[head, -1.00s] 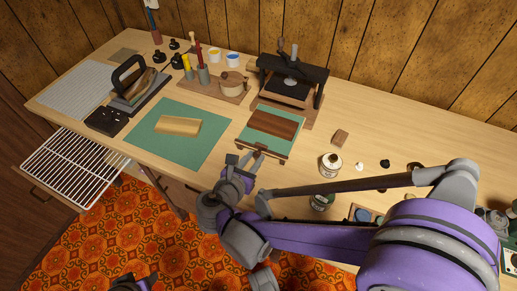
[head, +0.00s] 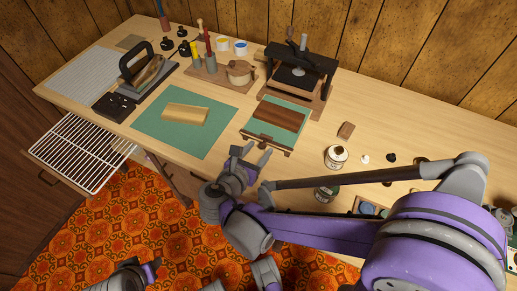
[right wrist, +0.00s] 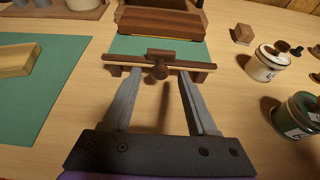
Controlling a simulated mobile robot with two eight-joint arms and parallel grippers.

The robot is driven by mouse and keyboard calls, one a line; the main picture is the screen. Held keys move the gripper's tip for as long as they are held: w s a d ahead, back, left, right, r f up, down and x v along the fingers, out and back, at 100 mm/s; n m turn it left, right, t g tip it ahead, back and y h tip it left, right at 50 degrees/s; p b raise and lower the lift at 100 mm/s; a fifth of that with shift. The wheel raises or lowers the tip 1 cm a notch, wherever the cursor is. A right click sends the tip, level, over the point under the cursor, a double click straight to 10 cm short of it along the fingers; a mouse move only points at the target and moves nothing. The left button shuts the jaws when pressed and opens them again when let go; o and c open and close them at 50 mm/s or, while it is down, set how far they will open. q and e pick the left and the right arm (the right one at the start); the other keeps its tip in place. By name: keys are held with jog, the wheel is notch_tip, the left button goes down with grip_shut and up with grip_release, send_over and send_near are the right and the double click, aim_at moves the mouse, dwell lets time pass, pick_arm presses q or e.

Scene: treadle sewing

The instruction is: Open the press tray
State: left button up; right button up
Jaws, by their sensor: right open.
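The press tray (head: 250,124) is a green-topped board in front of the press, with a brown wooden block (head: 279,117) on it. Its front bar (head: 282,150) has a small knob, and both show in the right wrist view, where the knob (right wrist: 160,71) sits centrally. My right gripper (head: 259,149) is open and empty, just in front of the bar. In the right wrist view its fingertips (right wrist: 160,75) lie either side of the knob; I cannot tell if they touch it. A part that seems my left gripper (head: 140,274) shows at the bottom edge, its jaws unclear.
The dark press (head: 300,68) stands behind the tray. A green mat (head: 150,118) with a tan block (head: 185,114) lies left. A white jar (head: 336,156) and a green jar (head: 326,190) stand right. A wire rack (head: 80,150) juts out at far left.

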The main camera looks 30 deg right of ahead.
jog(key=p+v, duration=0.1)
jog(key=v, duration=0.9)
jog(key=shift+s+a+p, duration=0.15)
jog(key=shift+a+p, duration=0.05)
jog(key=shift+p, duration=0.1)
pick_arm(q)
notch_tip(320, 180, up, 2)
